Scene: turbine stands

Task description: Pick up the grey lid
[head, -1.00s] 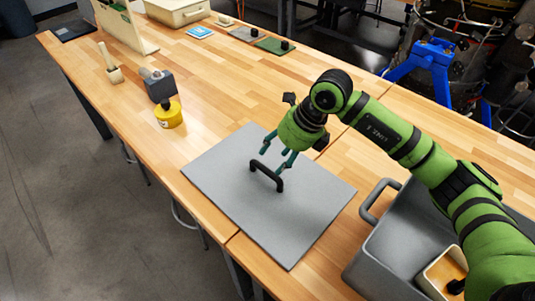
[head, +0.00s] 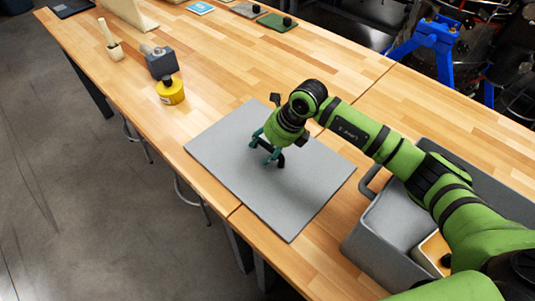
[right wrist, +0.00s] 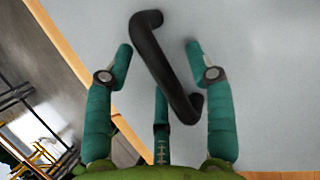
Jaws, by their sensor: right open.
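The grey lid (head: 222,178) is a flat square plate that lies on the wooden table, with a black bar handle standing up near its middle. My right gripper (head: 268,158) is low over the lid at the handle, which it mostly hides in the head view. In the right wrist view the black handle (right wrist: 166,66) runs at a slant between the open fingers of the right gripper (right wrist: 159,50). I see a gap between the handle and the left-hand finger; its lower end is close to the right-hand finger. My left gripper is not in view.
A grey bin (head: 392,223) with a side handle stands right of the lid, under my right arm. A yellow canister (head: 170,92), a grey block-like tool (head: 161,63) and a wooden-handled item (head: 111,42) stand beyond the lid at the left. The table's middle is clear.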

